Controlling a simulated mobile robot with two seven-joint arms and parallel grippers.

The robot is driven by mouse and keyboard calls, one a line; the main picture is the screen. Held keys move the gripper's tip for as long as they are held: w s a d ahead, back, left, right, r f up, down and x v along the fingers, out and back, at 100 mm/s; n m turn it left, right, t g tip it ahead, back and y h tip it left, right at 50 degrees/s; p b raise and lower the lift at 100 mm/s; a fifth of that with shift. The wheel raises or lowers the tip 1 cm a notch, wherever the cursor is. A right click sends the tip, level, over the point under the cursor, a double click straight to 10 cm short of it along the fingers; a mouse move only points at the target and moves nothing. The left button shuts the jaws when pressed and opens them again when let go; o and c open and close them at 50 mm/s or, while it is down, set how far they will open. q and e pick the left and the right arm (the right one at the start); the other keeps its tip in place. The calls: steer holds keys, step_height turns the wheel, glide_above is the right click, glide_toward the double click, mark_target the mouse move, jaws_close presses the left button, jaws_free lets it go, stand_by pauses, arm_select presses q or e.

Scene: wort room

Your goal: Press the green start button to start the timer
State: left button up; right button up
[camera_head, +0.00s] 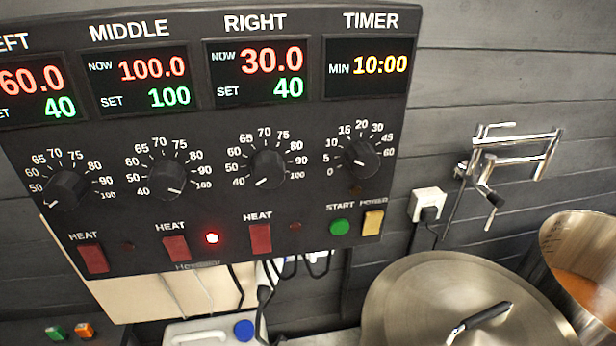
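The green start button (340,227) sits low on the right part of the black control panel (215,215), under the word START. The timer display (368,66) at the panel's top right reads MIN 10:00 in yellow. The timer knob (360,160) is below it, with a scale from 0 to 60. A small dark lamp (355,191) sits between the knob and the button and looks unlit. A yellow power switch (372,222) is just right of the green button. Neither of my grippers shows in the head view.
Red heat switches, such as the right one (260,239), line the panel's lower edge; the middle heat lamp (212,238) glows red. A lidded steel pot (430,290) stands below right, beside an open pot (590,250). A folded tap (510,155) juts from the wall.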

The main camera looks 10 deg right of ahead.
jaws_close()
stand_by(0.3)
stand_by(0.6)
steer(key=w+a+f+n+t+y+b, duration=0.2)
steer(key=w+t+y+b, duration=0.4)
steer(key=b, duration=0.6)
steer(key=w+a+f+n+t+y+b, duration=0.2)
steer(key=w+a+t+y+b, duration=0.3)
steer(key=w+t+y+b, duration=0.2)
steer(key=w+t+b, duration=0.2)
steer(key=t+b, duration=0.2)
steer(key=b, duration=0.1)
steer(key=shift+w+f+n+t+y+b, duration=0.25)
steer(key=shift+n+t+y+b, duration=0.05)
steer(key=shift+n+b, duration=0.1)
